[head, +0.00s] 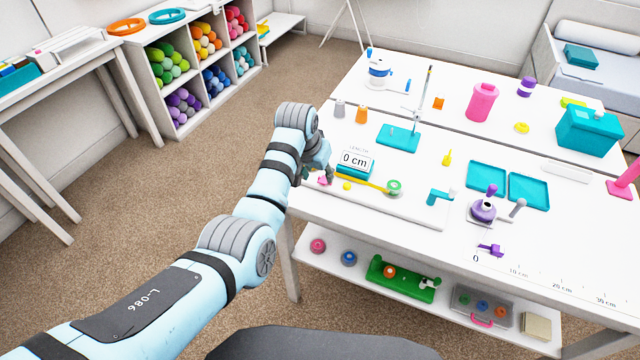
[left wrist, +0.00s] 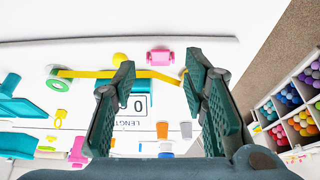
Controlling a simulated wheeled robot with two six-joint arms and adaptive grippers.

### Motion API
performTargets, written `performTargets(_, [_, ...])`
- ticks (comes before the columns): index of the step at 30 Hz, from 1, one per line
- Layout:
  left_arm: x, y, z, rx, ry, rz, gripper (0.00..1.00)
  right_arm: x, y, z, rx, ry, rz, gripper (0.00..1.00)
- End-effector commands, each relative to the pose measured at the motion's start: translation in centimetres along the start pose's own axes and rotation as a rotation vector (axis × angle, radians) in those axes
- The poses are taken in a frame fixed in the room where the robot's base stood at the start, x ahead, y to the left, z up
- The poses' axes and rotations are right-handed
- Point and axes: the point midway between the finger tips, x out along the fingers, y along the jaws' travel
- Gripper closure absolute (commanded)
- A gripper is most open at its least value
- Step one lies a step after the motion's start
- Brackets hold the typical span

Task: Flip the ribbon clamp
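A yellow ribbon (head: 367,184) runs left from a green spool (head: 394,187) on the white table; the ribbon (left wrist: 85,74) also shows in the left wrist view. A small pink piece (head: 323,181), perhaps the ribbon clamp, lies near the ribbon's left end; in the left wrist view the pink piece (left wrist: 160,57) is just beyond the fingertips. My left gripper (head: 328,174) is over the table's left edge. In the left wrist view my left gripper (left wrist: 160,72) is open and empty, the ribbon crossing the view between its fingers. My right gripper is not in view.
A "0 cm" length display (head: 355,162) stands close behind the ribbon. A yellow knob (head: 347,186) sits beside the ribbon. A teal lever piece (head: 440,196) and teal trays (head: 528,191) are to the right. A lower shelf (head: 340,272) holds spools and boxes.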

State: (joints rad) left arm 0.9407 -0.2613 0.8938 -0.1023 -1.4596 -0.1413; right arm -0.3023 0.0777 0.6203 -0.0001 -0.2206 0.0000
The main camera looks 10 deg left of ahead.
Motion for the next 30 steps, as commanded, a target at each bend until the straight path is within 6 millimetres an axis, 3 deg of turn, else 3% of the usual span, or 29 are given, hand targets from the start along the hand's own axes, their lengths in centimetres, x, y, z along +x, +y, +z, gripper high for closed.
performTargets(1, [1.9, -0.1, 0.2, 0.001, -0.002, -0.002, 0.60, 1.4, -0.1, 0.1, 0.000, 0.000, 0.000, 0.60])
performTargets(6, [4.7, -0.1, 0.2, -0.001, 0.001, -0.002, 0.60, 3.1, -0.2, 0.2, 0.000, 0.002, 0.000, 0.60])
performTargets(17, [5.0, -0.1, 0.0, -0.001, 0.001, -0.001, 0.60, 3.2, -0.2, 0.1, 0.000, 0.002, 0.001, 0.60])
performTargets(24, [5.0, -0.1, 0.0, -0.001, 0.001, -0.001, 0.98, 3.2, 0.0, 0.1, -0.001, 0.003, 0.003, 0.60])
performTargets(30, [4.8, -0.1, 0.0, -0.002, 0.012, 0.000, 1.00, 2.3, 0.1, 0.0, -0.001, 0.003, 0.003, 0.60])
